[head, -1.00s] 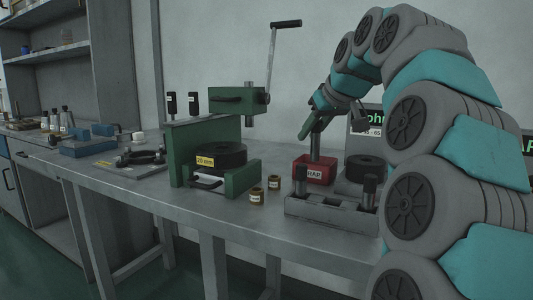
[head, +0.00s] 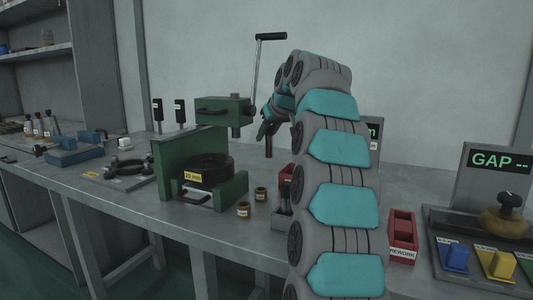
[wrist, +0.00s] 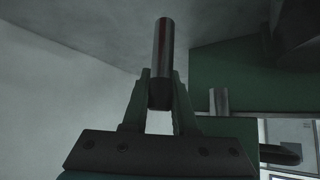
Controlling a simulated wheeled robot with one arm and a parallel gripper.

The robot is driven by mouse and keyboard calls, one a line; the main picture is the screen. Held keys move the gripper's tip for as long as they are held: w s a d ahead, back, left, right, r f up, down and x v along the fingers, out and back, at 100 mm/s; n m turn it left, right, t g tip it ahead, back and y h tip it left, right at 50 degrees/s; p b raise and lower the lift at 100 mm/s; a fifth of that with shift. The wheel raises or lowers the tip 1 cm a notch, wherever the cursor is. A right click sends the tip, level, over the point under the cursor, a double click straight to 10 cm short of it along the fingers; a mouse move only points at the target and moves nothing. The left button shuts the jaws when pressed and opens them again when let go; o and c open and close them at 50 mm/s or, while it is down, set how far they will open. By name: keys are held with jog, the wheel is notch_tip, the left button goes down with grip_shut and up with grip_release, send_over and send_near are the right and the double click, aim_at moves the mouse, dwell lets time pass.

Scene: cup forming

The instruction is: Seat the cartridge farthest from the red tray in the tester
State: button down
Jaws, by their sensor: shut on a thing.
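My gripper (head: 268,132) is shut on a dark, smooth cylinder (head: 268,150), held upright above the bench just right of the green press. In the wrist view the cylinder (wrist: 163,50) sits between the two fingers (wrist: 160,100). I cannot tell from its look whether it is a cartridge. Two small brass-coloured cups, one (head: 244,210) and another (head: 261,194), stand on the bench in front of the press. A red tray (head: 402,245) labelled REWORK is right of my arm. Another red box (head: 286,178) is mostly hidden behind my arm. No tester is clearly identifiable.
The green press (head: 205,165) with its raised lever and 20 mm ring (head: 205,172) stands left of the gripper. A dark rack piece (head: 284,200) is partly hidden by my arm. A GAP display (head: 500,160) stands at right, above blue and yellow blocks.

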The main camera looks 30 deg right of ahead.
notch_tip(320, 180, down, 7)
jog(key=b, duration=0.4)
jog(key=shift+s+r, duration=0.15)
jog(key=shift+r, duration=0.15)
jog(key=c, duration=0.7)
grip_release()
